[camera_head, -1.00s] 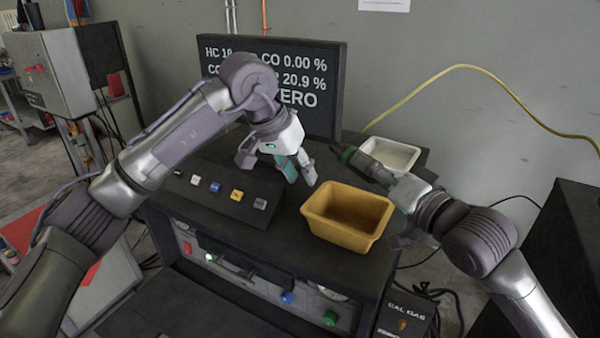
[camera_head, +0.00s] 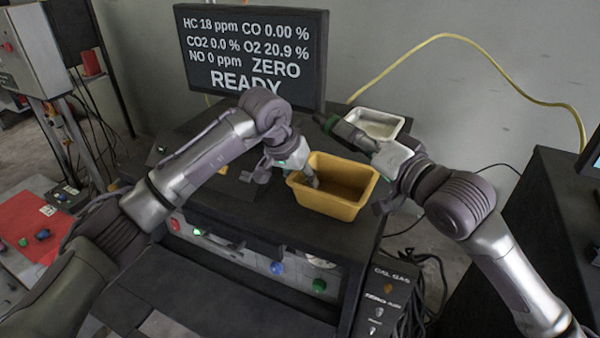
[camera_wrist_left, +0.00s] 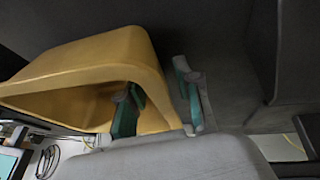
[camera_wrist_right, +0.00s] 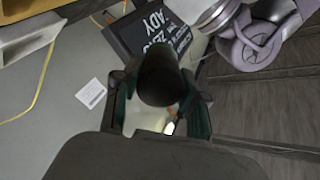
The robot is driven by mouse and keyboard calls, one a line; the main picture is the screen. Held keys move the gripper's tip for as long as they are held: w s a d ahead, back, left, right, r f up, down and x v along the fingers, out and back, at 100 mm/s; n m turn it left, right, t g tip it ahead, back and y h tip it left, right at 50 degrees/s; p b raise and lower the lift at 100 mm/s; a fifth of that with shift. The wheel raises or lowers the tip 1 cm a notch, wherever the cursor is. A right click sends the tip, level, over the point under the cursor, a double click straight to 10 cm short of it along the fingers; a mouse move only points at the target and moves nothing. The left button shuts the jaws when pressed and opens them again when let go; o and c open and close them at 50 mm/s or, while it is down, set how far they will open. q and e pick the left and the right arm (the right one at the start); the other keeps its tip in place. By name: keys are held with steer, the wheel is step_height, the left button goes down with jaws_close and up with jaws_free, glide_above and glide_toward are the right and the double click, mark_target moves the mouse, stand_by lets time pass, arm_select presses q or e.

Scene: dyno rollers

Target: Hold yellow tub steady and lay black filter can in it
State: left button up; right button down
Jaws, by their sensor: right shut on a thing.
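The yellow tub (camera_head: 348,208) stands upright and empty-looking on the dark bench top. My left gripper (camera_head: 312,178) is at the tub's left wall. In the left wrist view the open left gripper (camera_wrist_left: 158,105) has one finger inside the tub (camera_wrist_left: 95,55) and one outside, with the wall between them and a gap showing. My right gripper (camera_head: 362,140) is shut on the black filter can (camera_head: 346,131), held above the bench behind the tub. In the right wrist view the can (camera_wrist_right: 158,75) sits between both fingers, its dark round end showing.
A white tray (camera_head: 398,131) stands behind the tub, close to my right gripper. A monitor (camera_head: 250,55) reading READY stands at the back of the bench. A yellow hose (camera_head: 480,55) hangs along the wall. A dark cabinet (camera_head: 545,240) stands at the right.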

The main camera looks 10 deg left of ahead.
arm_select(q)
jaws_close()
